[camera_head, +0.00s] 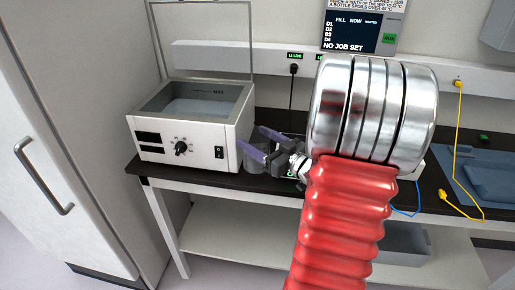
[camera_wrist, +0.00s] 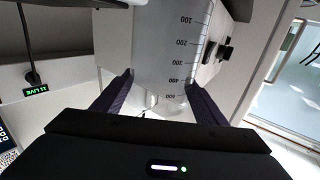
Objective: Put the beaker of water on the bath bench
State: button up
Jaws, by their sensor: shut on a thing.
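The beaker (camera_head: 255,157) is clear, with a graduated scale. In the head view it is beside the front right corner of the white water bath (camera_head: 190,125), at the dark top of the bench (camera_head: 225,180). My gripper (camera_head: 252,143) is shut on it, with purple fingers on either side. The beaker also fills the upper middle of the wrist view (camera_wrist: 168,45), between the fingertips (camera_wrist: 158,88). I cannot tell whether its base touches the bench top. The water inside is hard to make out.
A tall white cabinet (camera_head: 60,130) stands at the left. My red and silver arm hides much of the bench's middle. A blue tray (camera_head: 490,180) and a yellow cable (camera_head: 456,150) are at the right. A dark screen (camera_head: 355,32) hangs on the wall.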

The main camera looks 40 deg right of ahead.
jog(key=shift+f, duration=1.85)
jog(key=o, duration=1.5)
jog(key=shift+f, duration=0.1)
jog(key=shift+s, duration=0.6)
jog(key=s, duration=1)
jog(key=shift+s+d, duration=0.25)
jog(key=shift+s, duration=0.15)
